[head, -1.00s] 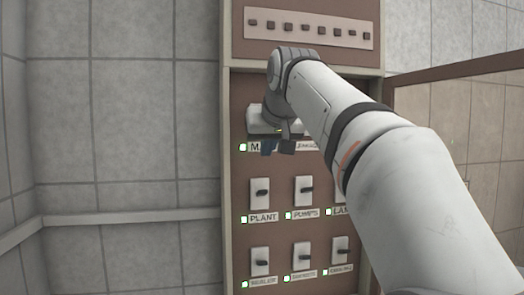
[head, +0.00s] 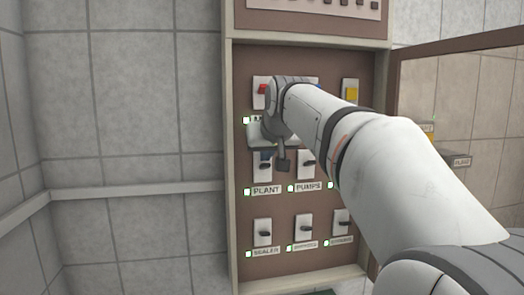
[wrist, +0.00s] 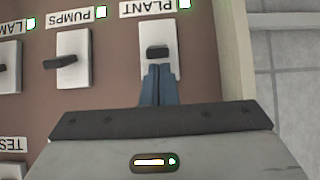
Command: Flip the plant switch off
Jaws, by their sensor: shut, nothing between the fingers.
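The plant switch (wrist: 157,52) is a dark lever on a white plate, seen upside down in the wrist view with its PLANT label above it. In the head view its plate (head: 263,174) is partly hidden by my gripper. A green lamp (head: 247,192) is lit beside the label. My gripper (wrist: 158,69) is shut and empty. Its blue fingertips overlap the plate in the wrist view, close to the lever on the side away from the label. I cannot tell whether they touch it.
The PUMPS switch (wrist: 68,62) is beside the plant switch, and a lower row includes the SEALER switch (head: 263,233). A red switch (head: 262,89) and a yellow one (head: 351,94) are above. An open cabinet door (head: 460,43) stands right; tiled wall (head: 120,100) is left.

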